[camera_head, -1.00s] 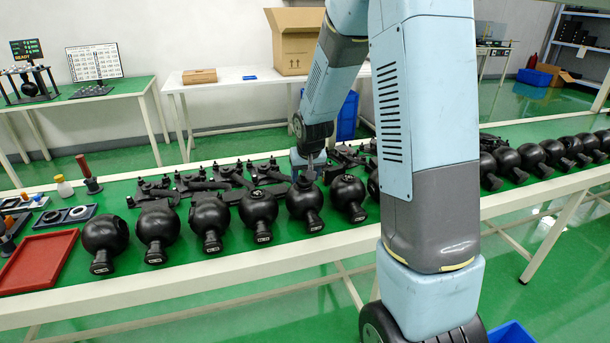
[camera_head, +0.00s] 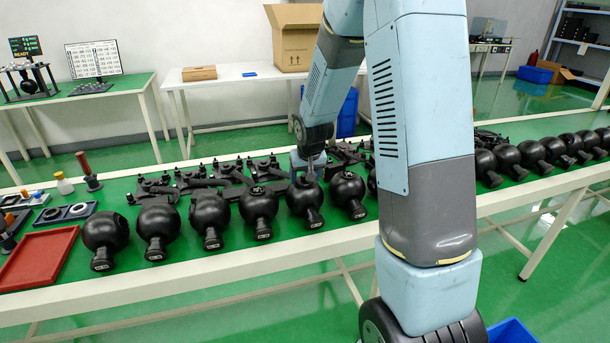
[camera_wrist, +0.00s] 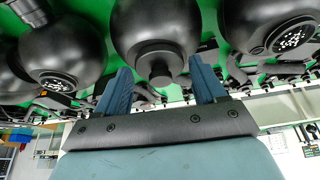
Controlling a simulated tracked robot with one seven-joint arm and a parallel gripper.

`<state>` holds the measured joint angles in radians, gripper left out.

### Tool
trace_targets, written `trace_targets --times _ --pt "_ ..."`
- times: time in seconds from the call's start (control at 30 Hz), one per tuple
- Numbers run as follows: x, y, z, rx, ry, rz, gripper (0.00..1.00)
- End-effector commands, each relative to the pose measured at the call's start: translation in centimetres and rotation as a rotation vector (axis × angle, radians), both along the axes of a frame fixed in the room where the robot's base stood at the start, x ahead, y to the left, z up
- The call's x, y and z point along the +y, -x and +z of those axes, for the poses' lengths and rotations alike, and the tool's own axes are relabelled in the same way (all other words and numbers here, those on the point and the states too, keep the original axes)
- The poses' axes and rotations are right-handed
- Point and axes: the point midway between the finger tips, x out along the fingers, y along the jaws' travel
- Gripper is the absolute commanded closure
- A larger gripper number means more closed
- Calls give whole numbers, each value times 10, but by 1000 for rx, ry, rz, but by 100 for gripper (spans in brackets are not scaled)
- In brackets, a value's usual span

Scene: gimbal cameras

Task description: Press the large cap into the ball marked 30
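Several black balls with labelled necks stand in a row on the green table; I cannot read the numbers, so I cannot tell which is marked 30. My gripper (camera_head: 311,172) is just above one ball (camera_head: 304,198). In the wrist view, my gripper (camera_wrist: 161,66) has its two blue fingers wide apart. Between and beyond their tips is a black ball (camera_wrist: 150,22) with a round black cap (camera_wrist: 150,52) and a small stub on its face. The cap looks seated against the ball; its full depth is hidden. No clear grip on it shows.
Neighbouring balls (camera_head: 258,203) and (camera_head: 347,190) stand close on both sides. Black brackets (camera_head: 215,178) lie behind the row. A red tray (camera_head: 38,258) and small parts are at the left end. More balls (camera_head: 515,160) stand to the right.

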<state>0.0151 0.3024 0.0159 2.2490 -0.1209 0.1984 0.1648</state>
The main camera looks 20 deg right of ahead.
Motion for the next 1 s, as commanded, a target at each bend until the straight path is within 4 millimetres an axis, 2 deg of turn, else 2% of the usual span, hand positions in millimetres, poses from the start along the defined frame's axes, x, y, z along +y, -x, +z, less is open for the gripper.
trace_targets --times 0.03,0.2,0.57,1.0 --pt "0 0 0 0 0 0 25" --pt "0 0 0 0 0 0 12" --pt "0 2 7 -2 0 0 12" --pt "1 26 67 -4 -1 -2 12"
